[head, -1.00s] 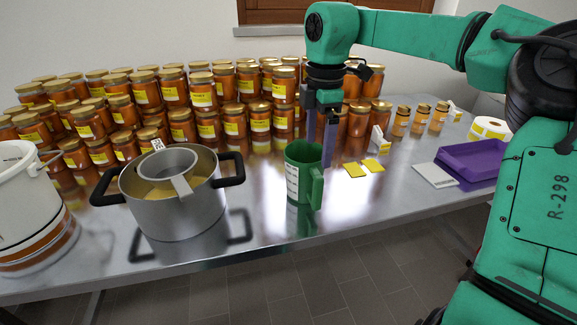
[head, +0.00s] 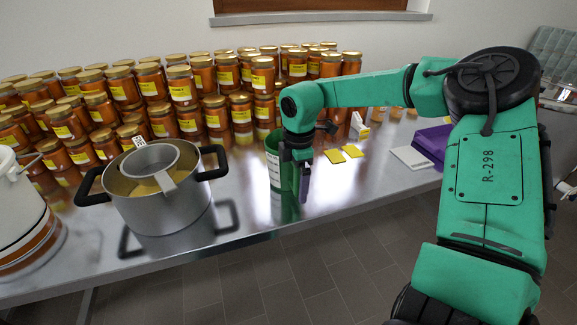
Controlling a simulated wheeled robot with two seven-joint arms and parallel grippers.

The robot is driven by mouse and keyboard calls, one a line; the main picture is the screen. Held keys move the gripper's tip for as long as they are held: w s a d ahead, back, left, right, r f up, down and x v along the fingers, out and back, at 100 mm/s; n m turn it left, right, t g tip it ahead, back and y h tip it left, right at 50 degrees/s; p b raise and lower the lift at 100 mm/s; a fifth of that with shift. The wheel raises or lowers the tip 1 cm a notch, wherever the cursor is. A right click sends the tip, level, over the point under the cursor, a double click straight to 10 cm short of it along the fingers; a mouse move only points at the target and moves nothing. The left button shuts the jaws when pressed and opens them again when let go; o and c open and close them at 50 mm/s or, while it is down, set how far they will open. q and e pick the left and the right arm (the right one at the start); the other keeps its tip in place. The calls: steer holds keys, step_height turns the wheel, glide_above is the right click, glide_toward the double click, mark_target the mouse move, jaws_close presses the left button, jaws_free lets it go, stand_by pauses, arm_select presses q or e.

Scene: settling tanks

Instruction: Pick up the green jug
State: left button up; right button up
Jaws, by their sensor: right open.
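The green jug (head: 286,190) stands upright on the steel table, right of the pot, with a white label on its left side. My right gripper (head: 303,190) points down in front of the jug's right side, where the handle is. The gripper and wrist hide the handle and part of the rim. The gripper is open; I cannot tell from this view whether its fingers are around the handle or only in front of it. My left gripper is out of view.
A steel pot (head: 190,205) with a strainer stands left of the jug, its right handle pointing towards the jug. Rows of honey jars (head: 180,90) fill the back. Yellow cards (head: 352,151), a white card (head: 410,158) and a purple tray (head: 432,143) lie to the right. The front edge is close.

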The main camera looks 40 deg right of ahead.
steer(key=c, duration=1.6)
